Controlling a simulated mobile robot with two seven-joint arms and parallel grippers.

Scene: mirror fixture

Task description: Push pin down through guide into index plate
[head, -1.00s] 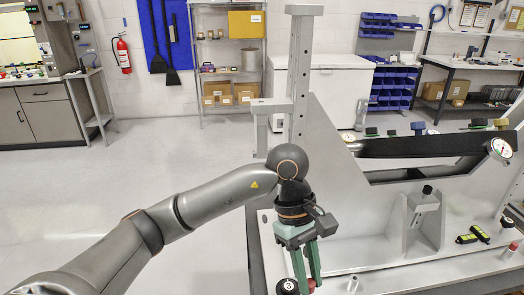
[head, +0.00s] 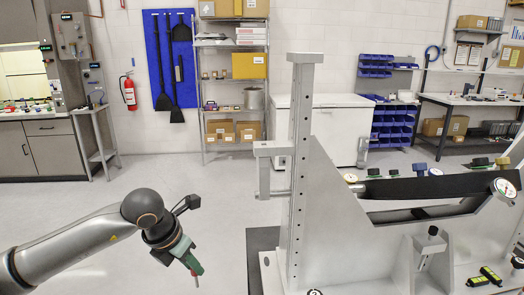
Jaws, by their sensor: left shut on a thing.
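My left gripper (head: 193,266) hangs at the lower left, tilted, clear of the fixture. The grey fixture has an upright post (head: 299,170) with a row of small holes. A bracket (head: 270,150) sticks out from the post's left side. I cannot tell for certain which part is the guide or the index plate. My right gripper is not in view.
The fixture's sloped grey plate (head: 340,215) carries a dark beam (head: 430,186) with dial gauges and knobs. A clamp block (head: 430,248) and yellow-black items (head: 485,277) lie at the right.

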